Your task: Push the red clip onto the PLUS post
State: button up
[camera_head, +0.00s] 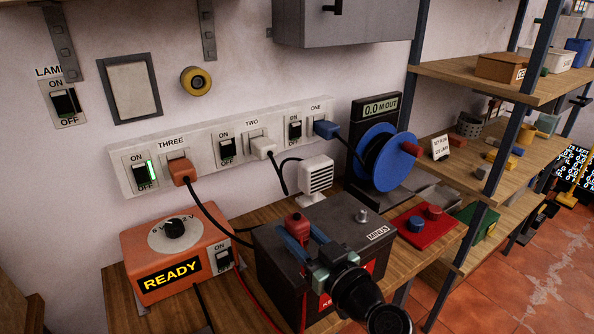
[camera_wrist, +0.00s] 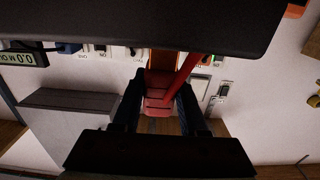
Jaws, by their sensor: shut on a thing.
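The red clip (camera_head: 297,225) is between the blue fingers of my gripper (camera_head: 299,238), above the left part of the dark battery (camera_head: 335,212). My gripper is shut on it. In the wrist view the red clip (camera_wrist: 158,95) also sits between the two fingers, with a red cable beside it. The PLUS post is not visible; the clip and fingers cover that part of the battery top. I cannot tell whether the clip touches a post. The bare metal post (camera_head: 362,215) near the MINUS label (camera_head: 378,233) stands clear to the right.
An orange charger (camera_head: 178,260) showing READY stands to the left on the bench. A white vented box (camera_head: 316,177) and a blue cable reel (camera_head: 383,158) stand behind the battery. A red tray (camera_head: 415,237) with knobs lies to the right. A socket strip (camera_head: 222,150) runs along the wall.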

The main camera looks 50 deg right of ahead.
jog(key=shift+f, duration=0.2)
jog(key=o, duration=1.2)
jog(key=shift+s, duration=0.1)
jog(key=b+v, duration=0.2)
jog(key=v, duration=1)
jog(key=shift+s+b, duration=0.3)
jog(key=shift+s, duration=0.1)
jog(key=shift+a, duration=0.15)
